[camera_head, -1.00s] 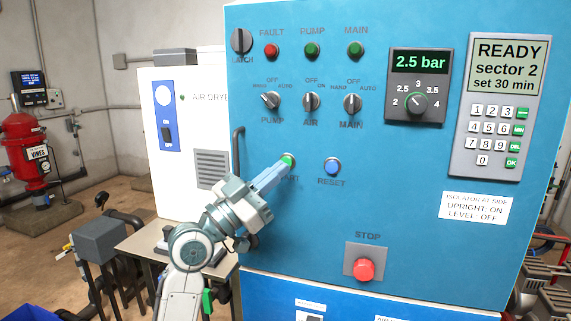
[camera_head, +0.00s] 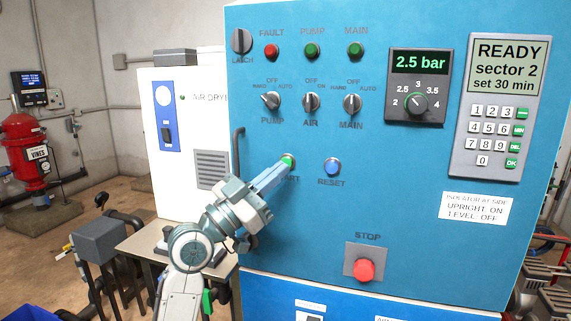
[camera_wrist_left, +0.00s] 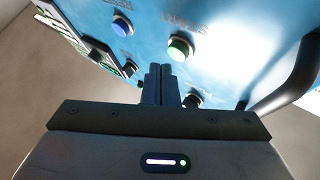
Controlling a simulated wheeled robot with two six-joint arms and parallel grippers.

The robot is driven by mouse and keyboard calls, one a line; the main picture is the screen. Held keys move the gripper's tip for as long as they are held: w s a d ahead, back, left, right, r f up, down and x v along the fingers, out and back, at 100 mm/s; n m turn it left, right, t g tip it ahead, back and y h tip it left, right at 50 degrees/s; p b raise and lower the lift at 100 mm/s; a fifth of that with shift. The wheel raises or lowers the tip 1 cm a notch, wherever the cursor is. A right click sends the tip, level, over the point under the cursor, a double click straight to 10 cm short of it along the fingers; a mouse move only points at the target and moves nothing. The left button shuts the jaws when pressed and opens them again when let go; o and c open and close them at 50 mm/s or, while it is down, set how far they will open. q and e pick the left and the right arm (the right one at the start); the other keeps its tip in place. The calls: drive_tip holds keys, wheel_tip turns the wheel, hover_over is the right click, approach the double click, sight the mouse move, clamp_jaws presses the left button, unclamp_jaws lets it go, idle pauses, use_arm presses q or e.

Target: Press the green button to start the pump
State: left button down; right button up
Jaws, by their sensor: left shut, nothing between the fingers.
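The green START button (camera_head: 288,160) sits on the blue control cabinet (camera_head: 400,220), left of the blue RESET button (camera_head: 332,167). My left gripper (camera_head: 284,167) is shut and empty, its fingertips at the START button in the head view, partly covering its label. The green button (camera_wrist_left: 180,47) also shows in the left wrist view, just beyond and above the shut fingers (camera_wrist_left: 161,70). A small gap seems to separate them there; whether they touch is hard to tell. My right gripper is not in view.
A red STOP button (camera_head: 364,270) sits lower on the cabinet. A dark vertical handle (camera_head: 238,160) stands out at the cabinet's left edge, close to my left arm. A keypad (camera_head: 490,130) and pressure dial (camera_head: 416,103) are at upper right. The green PUMP lamp (camera_head: 312,50) looks dark.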

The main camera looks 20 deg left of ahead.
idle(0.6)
use_arm(q)
drive_tip(key=shift+w+b, duration=0.4)
drive_tip(key=shift+w, duration=0.05)
drive_tip(key=shift+w+b, duration=0.35)
drive_tip(key=shift+b, duration=0.05)
idle(0.5)
drive_tip(key=shift+s, duration=0.8)
drive_tip(key=s+p, duration=0.1)
drive_tip(key=s, duration=0.4)
drive_tip(key=shift+a, duration=0.1)
idle(0.3)
